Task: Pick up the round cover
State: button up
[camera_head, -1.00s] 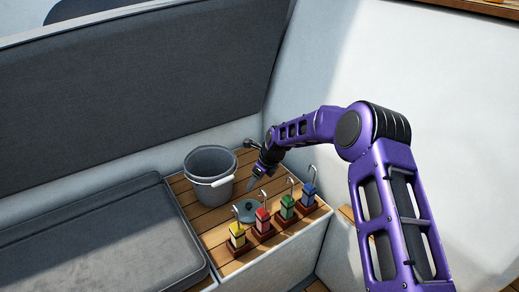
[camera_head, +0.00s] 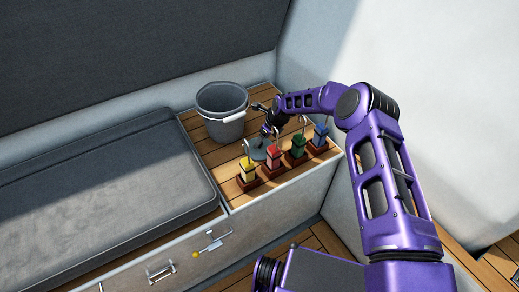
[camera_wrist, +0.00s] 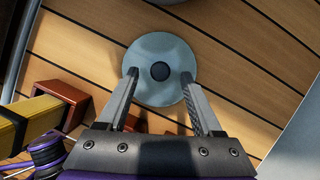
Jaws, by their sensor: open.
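The round cover (camera_wrist: 160,50) is a grey-blue disc with a dark round knob (camera_wrist: 160,71) at its middle. It lies on the wooden slats. My gripper (camera_wrist: 160,80) is open in the wrist view, its two fingers reaching over the cover on either side of the knob, with a gap to the knob on each side. I cannot tell whether the fingertips touch the cover. In the head view the cover (camera_head: 259,153) shows partly behind the coloured blocks, with my gripper (camera_head: 268,134) just above it.
Yellow (camera_head: 247,169), red (camera_head: 273,155), green (camera_head: 298,146) and blue (camera_head: 320,134) blocks with hooked metal rods stand on brown bases in front of the cover. A grey bucket (camera_head: 222,121) stands behind left. A dark cushion (camera_head: 100,180) lies at left.

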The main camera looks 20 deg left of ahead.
jog(key=shift+x, duration=1)
jog(key=shift+r, duration=0.1)
grip_shut()
